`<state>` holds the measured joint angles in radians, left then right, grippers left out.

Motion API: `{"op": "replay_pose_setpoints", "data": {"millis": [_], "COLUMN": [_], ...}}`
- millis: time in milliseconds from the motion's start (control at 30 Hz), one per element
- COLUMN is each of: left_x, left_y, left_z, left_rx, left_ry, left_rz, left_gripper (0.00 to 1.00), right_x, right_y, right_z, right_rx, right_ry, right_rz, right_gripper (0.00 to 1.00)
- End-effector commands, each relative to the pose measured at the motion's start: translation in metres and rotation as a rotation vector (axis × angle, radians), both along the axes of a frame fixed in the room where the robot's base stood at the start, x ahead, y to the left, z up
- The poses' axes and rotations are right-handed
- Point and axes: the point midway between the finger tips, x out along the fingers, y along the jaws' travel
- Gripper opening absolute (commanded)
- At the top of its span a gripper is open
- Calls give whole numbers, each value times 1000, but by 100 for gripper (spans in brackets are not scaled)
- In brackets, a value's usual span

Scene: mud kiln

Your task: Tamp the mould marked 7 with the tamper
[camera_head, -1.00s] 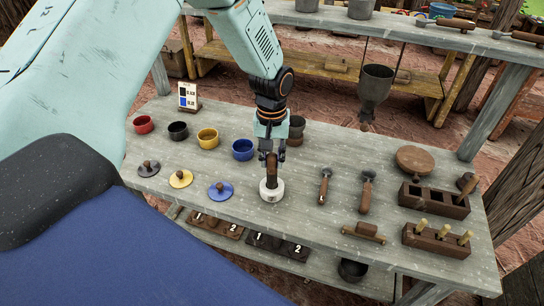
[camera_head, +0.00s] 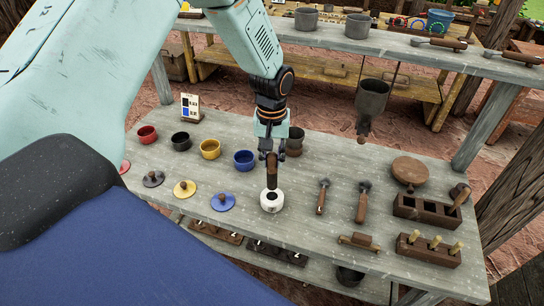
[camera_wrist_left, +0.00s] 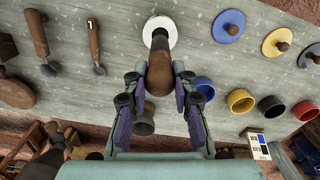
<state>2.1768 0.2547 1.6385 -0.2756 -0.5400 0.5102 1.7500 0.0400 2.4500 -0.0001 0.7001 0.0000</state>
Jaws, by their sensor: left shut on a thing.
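My left gripper (camera_head: 271,155) is shut on a brown-handled tool, which looks like the tamper (camera_head: 272,173), and holds it upright. Its lower end is over or just inside the opening of a white round holder (camera_head: 272,206) on the table; I cannot tell which. In the left wrist view the tamper (camera_wrist_left: 159,68) is between the fingers of the left gripper (camera_wrist_left: 160,85), with the white holder (camera_wrist_left: 172,33) behind its far end. Dark numbered trays (camera_head: 277,252) sit below the table's front edge; I cannot read a 7 on any. My right gripper is out of view.
Coloured cups (camera_head: 210,149) and lids (camera_head: 184,189) stand to the left. A dark funnel-like vessel (camera_head: 372,97) is behind. Bare tabletop (camera_head: 300,230) surrounds the holder.

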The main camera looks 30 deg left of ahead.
Motion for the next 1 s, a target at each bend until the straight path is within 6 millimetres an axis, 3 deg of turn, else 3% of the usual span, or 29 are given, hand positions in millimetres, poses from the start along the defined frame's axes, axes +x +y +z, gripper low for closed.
{"op": "replay_pose_setpoints", "data": {"millis": [567,1000], "left_x": [0,0], "left_y": [0,0], "left_z": [32,32], "left_rx": [0,0], "left_ry": [0,0], "left_rz": [0,0], "left_gripper": [0,0], "right_x": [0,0], "right_y": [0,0], "right_z": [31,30], "right_rx": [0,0], "right_ry": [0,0], "right_rz": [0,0], "right_gripper": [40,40]}}
